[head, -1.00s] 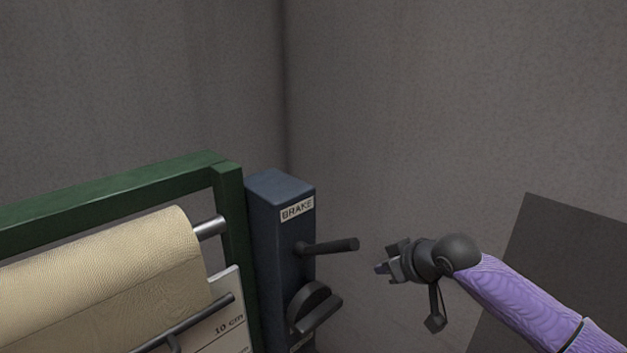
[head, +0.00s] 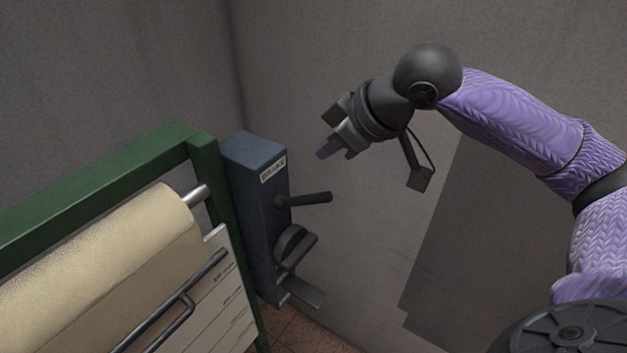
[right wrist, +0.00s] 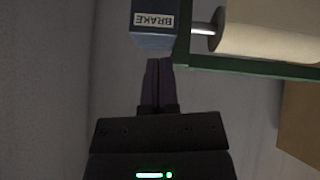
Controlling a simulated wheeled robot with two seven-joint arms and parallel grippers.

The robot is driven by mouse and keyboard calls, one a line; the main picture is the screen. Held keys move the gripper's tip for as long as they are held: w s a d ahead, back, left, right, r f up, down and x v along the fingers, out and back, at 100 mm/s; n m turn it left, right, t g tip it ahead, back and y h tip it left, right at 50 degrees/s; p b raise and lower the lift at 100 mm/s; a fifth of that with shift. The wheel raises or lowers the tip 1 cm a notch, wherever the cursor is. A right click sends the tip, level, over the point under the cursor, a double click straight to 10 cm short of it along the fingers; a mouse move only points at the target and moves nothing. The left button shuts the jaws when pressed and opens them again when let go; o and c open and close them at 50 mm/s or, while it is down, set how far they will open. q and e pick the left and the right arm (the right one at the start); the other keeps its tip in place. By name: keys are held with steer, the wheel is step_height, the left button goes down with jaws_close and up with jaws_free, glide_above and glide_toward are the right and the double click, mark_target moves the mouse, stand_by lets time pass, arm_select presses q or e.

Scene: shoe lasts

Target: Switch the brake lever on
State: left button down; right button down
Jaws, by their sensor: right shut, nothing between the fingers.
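The brake lever (head: 308,199) is a dark rod sticking out to the right from a blue-grey post (head: 252,155) with a white BRAKE label (head: 273,171). My right gripper (head: 326,149) is shut and empty, in the air above and to the right of the lever, not touching it. In the right wrist view its closed fingers (right wrist: 158,84) point at the labelled post (right wrist: 153,35); the lever does not show there. My left gripper is not in view.
A green frame (head: 110,180) with a cream roll (head: 110,270) and a bar (head: 180,302) stands to the left. Grey walls are close behind. Space right of the post is open.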

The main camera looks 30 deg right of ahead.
steer(key=p, duration=0.2)
glide_above(314, 195)
steer(key=w+a, duration=0.1)
step_height(314, 195, down, 6)
steer(key=r, duration=0.1)
steer(key=f, duration=0.3)
steer(key=shift+s+d+f, duration=0.3)
steer(key=shift+s+f, duration=0.05)
steer(key=shift+f, duration=0.05)
steer(key=shift+s+d+f, duration=0.25)
steer(key=shift+f, duration=0.15)
steer(key=shift+w+a, duration=0.1)
